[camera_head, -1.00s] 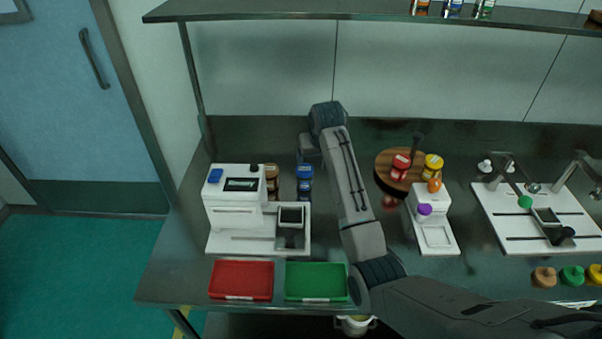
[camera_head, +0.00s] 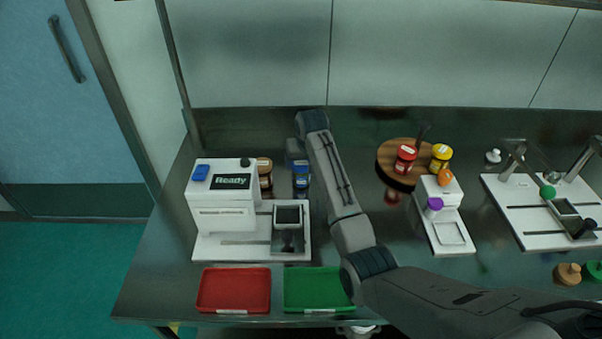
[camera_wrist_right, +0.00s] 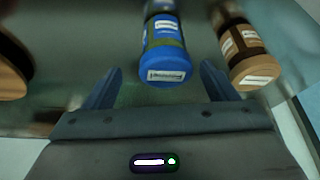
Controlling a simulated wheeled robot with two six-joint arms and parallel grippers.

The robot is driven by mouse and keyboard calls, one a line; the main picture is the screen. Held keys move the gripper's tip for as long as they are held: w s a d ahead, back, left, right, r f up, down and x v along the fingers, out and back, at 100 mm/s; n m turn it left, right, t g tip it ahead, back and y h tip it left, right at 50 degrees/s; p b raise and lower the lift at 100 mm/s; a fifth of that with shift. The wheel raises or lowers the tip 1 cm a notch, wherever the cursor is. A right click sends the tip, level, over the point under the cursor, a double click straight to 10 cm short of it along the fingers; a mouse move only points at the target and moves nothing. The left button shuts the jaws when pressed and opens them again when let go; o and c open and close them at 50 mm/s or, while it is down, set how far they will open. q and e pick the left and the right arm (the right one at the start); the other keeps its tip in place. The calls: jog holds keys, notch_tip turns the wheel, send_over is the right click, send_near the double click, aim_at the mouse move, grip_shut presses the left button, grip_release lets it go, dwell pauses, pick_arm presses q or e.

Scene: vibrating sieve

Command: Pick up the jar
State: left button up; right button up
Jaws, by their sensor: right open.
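A blue-lidded jar (camera_head: 301,178) stands on the counter behind the white machine, beside a brown-lidded jar (camera_head: 265,176). My right gripper (camera_head: 298,158) is at the far end of my arm, close to the blue jar and partly hidden by the wrist. In the right wrist view, its two fingers (camera_wrist_right: 161,72) are spread apart. The blue jar (camera_wrist_right: 165,55) shows between and beyond the fingertips, its lid toward the camera. I cannot tell how wide the gap to it is. The brown jar (camera_wrist_right: 247,58) is outside the right-hand finger. My left gripper is not in view.
The white machine (camera_head: 222,205) has a screen reading Ready. A red tray (camera_head: 234,290) and a green tray (camera_head: 316,288) lie in front. Right of my arm are a round wooden stand (camera_head: 392,160), a red jar (camera_head: 405,159), a yellow jar (camera_head: 441,157) and a small white scale (camera_head: 449,234).

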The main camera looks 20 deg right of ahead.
jog(key=x, duration=0.4)
jog(key=p+x, duration=0.1)
jog(key=x, duration=0.1)
jog(key=shift+a+f, duration=0.25)
jog(key=shift+a, duration=0.05)
jog(key=shift+c, duration=0.2)
jog(key=shift+r, duration=0.1)
jog(key=c, duration=1.1)
